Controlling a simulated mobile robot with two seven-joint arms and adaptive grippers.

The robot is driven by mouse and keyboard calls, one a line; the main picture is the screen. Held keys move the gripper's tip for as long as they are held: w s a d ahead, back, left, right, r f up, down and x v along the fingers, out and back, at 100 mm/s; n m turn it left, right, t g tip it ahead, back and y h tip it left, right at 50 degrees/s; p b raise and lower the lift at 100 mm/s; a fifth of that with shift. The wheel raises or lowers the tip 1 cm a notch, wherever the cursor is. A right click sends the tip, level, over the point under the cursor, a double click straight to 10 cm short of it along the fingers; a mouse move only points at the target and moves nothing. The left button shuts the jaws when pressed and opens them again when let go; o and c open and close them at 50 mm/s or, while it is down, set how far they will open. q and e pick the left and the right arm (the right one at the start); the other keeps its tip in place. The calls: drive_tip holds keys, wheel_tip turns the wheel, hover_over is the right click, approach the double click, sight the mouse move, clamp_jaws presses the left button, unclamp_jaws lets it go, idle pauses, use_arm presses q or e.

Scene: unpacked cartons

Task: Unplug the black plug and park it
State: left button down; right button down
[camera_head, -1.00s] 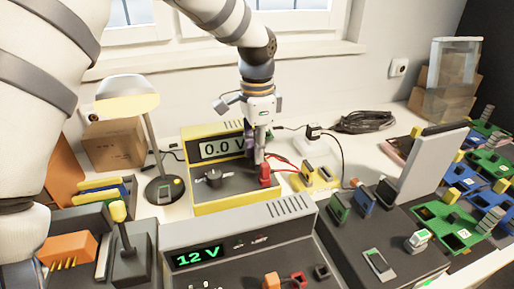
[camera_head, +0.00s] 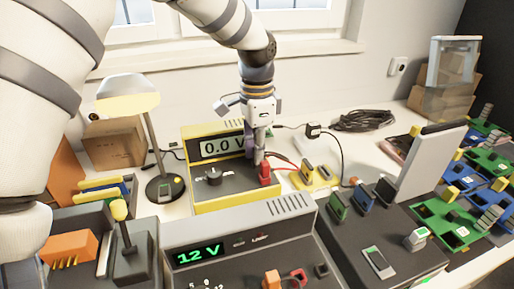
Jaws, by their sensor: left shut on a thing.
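The yellow-framed meter (camera_head: 235,207) stands mid-table, its display reading 0.0 V. My left gripper (camera_head: 257,155) points down over the right part of its panel. Its fingers are shut on what looks like the black plug, which is mostly hidden between them. I cannot tell whether the plug is still seated in its socket. The red plug (camera_head: 264,174) stands upright in the meter just in front of the fingertips, very close to them. A red lead and a dark lead run off to the right. My right gripper is not in view.
A desk lamp (camera_head: 130,96) stands left of the meter. A 12 V supply (camera_head: 240,227) is in front. A yellow block with slots (camera_head: 312,178) sits to the right. A dark box with coloured modules (camera_head: 385,236) and green boards (camera_head: 450,222) fill the right.

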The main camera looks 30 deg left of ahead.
use_arm(q)
drive_tip(key=c, duration=1.5)
unclamp_jaws()
wheel_tip(320, 180, up, 12)
drive_tip(key=shift+f, duration=0.1)
